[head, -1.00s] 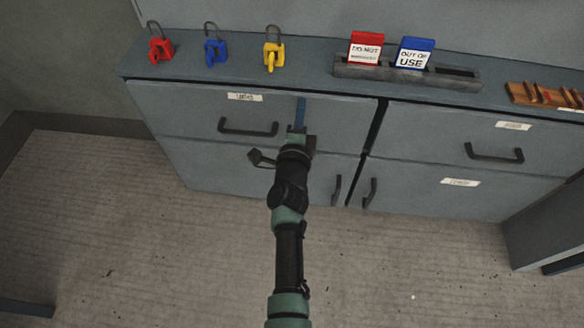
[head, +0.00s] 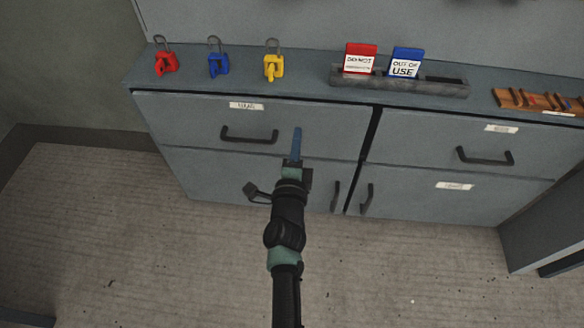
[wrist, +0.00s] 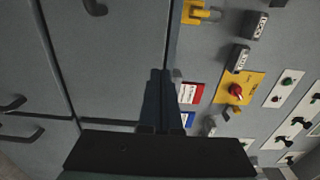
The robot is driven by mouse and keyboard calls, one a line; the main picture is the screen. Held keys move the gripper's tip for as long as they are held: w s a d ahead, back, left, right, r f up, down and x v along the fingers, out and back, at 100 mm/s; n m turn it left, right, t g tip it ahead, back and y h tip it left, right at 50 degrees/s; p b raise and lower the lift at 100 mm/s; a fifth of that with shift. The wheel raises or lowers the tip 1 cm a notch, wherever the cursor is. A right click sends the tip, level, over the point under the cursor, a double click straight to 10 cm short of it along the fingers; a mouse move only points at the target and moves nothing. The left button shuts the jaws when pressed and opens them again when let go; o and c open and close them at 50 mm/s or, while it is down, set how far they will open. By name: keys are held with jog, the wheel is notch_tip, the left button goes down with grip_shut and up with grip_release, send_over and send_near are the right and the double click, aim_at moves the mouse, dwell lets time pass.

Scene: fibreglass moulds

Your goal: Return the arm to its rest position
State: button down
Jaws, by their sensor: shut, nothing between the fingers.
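My arm reaches up from the bottom of the head view, with my gripper (head: 296,146) in front of the left part of the grey cabinet (head: 320,118). The blue fingers are together and hold nothing. They point at the cabinet front, to the right of the upper left drawer handle (head: 249,135). In the wrist view my gripper (wrist: 161,85) shows as dark, closed fingers. I cannot tell the gap between the fingertips and the cabinet front.
Red (head: 166,62), blue (head: 218,64) and yellow (head: 273,66) padlocks stand on the cabinet top. A grey holder (head: 400,86) carries a red tag (head: 361,58) and a blue tag (head: 405,62). A wooden rack (head: 535,101) lies at right. Open floor (head: 150,260) is in front.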

jog(key=s, duration=0.6)
jog(key=shift+s+p, duration=0.3)
jog(key=shift+p, duration=0.15)
jog(key=shift+a+f, duration=0.1)
jog(key=shift+f, duration=0.05)
jog(key=w+a+r+n+t+y, duration=0.15)
jog(key=r+n, duration=0.35)
jog(key=r, duration=1.2)
jog(key=w+a+r+n+t+y, duration=0.1)
jog(key=w+r+n+t+y, duration=0.35)
jog(key=r, duration=1.15)
jog(key=s+d+r+n+t+h, duration=0.2)
jog(key=s+d+r+n+h, duration=0.15)
jog(key=s+r, duration=0.85)
jog(key=s+d+r+n+t+h, duration=0.2)
jog(key=s+r+n, duration=0.3)
jog(key=s+r, duration=0.7)
jog(key=w+r+p, duration=0.2)
jog(key=r+p, duration=1.2)
jog(key=w+r+p, duration=0.2)
jog(key=r+p, duration=1.2)
jog(key=r, duration=0.1)
jog(key=shift+a+r+g, duration=0.2)
jog(key=shift+r+g, duration=0.1)
jog(key=c, duration=1.6)
grip_release()
